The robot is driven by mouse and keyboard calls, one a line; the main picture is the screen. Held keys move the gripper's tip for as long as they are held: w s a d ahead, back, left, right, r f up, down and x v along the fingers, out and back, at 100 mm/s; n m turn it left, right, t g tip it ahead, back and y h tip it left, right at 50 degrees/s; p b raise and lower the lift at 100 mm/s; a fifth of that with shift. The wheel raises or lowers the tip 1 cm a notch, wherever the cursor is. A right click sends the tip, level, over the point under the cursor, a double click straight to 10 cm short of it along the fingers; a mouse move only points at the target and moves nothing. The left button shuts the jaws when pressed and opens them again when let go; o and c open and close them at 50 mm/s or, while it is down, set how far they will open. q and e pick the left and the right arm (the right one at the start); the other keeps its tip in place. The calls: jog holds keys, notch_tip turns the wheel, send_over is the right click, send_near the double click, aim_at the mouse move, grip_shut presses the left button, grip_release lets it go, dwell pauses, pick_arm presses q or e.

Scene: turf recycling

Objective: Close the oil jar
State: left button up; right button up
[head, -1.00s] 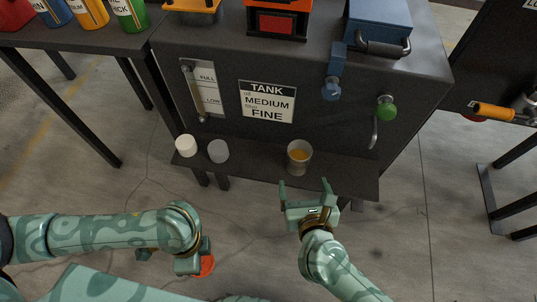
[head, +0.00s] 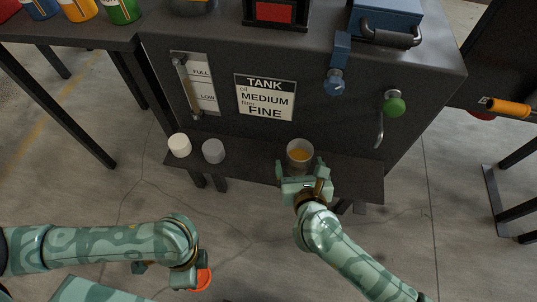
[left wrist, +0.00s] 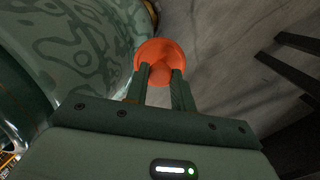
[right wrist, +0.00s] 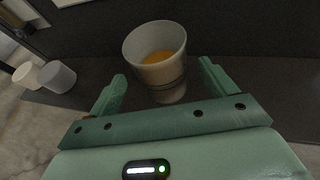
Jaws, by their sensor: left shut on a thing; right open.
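The oil jar (head: 299,154) stands upright and open on the shelf of the dark tank, with orange-yellow oil inside. It also shows in the right wrist view (right wrist: 155,56). My right gripper (head: 300,168) is open at the near side of the jar, its fingers (right wrist: 162,84) spread to either side just short of the jar wall. My left gripper (left wrist: 160,82) is shut on an orange-red round piece (left wrist: 162,56), which looks like a lid with a knob. In the head view this piece (head: 203,279) is low, well away from the shelf. My left fingers are mostly hidden there.
A white cylinder (head: 179,146) and a grey cylinder (head: 213,151) stand on the left of the shelf (head: 245,168). Shelf space right of the jar is clear.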

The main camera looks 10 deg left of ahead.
pick_arm(q)
jog(key=shift+s+f+b, duration=0.2)
jog(key=shift+f+b, duration=0.5)
jog(key=shift+f, duration=0.55)
pick_arm(e)
jog(key=x, duration=0.3)
jog(key=shift+d+f, duration=0.15)
jog(key=shift+f, duration=0.25)
pick_arm(q)
jog(key=shift+f, duration=0.15)
pick_arm(e)
jog(key=shift+w, duration=0.45)
jog(key=shift+r, duration=0.1)
jog(key=c, duration=1.1)
jog(key=shift+r, duration=0.1)
